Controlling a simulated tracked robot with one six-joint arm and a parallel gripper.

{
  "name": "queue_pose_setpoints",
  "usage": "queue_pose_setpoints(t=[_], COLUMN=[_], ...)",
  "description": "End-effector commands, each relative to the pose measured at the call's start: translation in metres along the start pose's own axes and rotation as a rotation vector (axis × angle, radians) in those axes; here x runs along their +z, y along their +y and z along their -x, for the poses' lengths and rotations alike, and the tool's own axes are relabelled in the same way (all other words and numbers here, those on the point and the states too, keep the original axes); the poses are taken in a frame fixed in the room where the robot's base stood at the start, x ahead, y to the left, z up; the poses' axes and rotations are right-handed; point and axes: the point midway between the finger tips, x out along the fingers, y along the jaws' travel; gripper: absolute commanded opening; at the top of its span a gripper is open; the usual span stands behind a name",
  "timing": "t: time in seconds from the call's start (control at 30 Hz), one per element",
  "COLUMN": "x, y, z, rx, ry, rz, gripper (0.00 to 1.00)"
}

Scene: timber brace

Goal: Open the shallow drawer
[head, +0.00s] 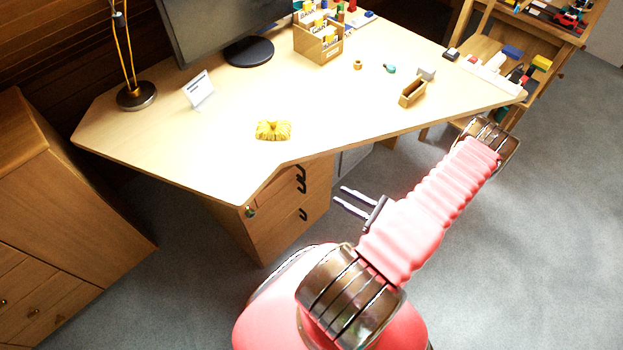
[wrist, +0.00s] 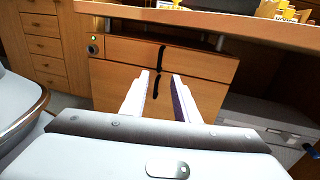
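A wooden drawer unit (head: 285,225) stands under the desk. In the wrist view its shallow upper drawer (wrist: 125,50) looks closed, with a dark vertical handle (wrist: 162,54). A deeper drawer (wrist: 112,85) below it has another dark handle (wrist: 156,88). My gripper (head: 341,194) is open and empty, its two fingers pointing at the unit's front from a short distance. In the wrist view, the fingertips (wrist: 161,75) appear just below the upper handle, with the lower handle between the fingers. No contact with either handle shows.
The desk top (head: 330,95) overhangs the drawers. A yellow object (head: 273,130) lies near the desk edge. A wooden cabinet (head: 60,190) stands left; grey carpet (head: 530,220) is clear at right.

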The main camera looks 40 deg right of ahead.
Motion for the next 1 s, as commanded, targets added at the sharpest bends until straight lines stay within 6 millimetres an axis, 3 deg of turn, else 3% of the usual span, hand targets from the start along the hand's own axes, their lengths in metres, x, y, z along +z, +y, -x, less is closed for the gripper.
queue_pose_setpoints(t=[1.0], x=[0.000], y=[0.001], z=[-0.107], rx=[0.003], ry=[0.000], rz=[0.001], gripper=[0.28])
